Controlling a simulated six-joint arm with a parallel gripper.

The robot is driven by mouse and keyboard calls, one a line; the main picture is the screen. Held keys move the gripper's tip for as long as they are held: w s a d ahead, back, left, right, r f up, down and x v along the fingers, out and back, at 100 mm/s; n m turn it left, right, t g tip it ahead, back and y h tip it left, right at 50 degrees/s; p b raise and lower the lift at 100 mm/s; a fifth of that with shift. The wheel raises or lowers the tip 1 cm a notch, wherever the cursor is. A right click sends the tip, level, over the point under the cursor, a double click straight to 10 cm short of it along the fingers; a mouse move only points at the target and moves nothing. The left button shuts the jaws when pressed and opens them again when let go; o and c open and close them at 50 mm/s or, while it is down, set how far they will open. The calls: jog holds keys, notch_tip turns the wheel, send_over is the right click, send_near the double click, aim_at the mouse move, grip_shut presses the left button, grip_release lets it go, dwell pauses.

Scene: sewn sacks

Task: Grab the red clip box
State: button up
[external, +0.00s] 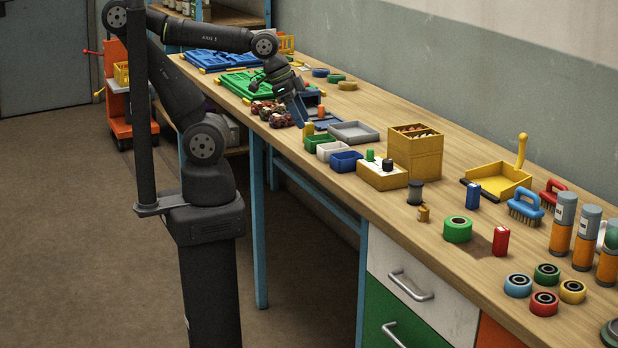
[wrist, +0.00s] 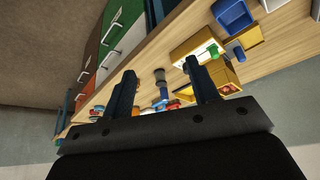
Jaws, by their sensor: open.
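The red clip box (external: 501,241), a small upright red box, stands on the workbench right of the green tape roll in the external view. I cannot make it out for sure in the wrist view, where small red shapes lie far off between the fingers. My gripper (external: 303,106) is above the bench's far half, well away from the red box. In the wrist view my gripper (wrist: 160,72) has its two fingers spread, with nothing held between them.
The green tape roll (external: 458,229) and a blue box (external: 473,196) stand near the red box. Several small rolls (external: 546,274) and orange-grey tubes (external: 563,224) are to its right. A yellow bin (external: 416,155) and yellow block (external: 382,176) stand between my gripper and it.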

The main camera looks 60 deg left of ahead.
jog(key=w+d+r+m+g, duration=0.1)
jog(key=w+d+r+m, duration=0.3)
jog(key=w+d+r, duration=0.6)
jog(key=m+g+h, duration=0.2)
jog(key=m+g, duration=0.2)
jog(key=m, duration=0.5)
send_over(502, 235)
jog(key=w+a, duration=0.1)
jog(key=a, duration=0.6)
notch_tip(502, 235, down, 11)
jog(key=x, duration=1.1)
jog(key=shift+a+f, duration=0.1)
jog(key=shift+a, duration=0.15)
jog(key=shift+w+x, duration=0.2)
jog(key=shift+x, duration=1.15)
jog(key=shift+w+x, duration=0.2)
jog(key=shift+x, duration=1.1)
jog(key=shift+a, duration=0.15)
jog(key=c, duration=1)
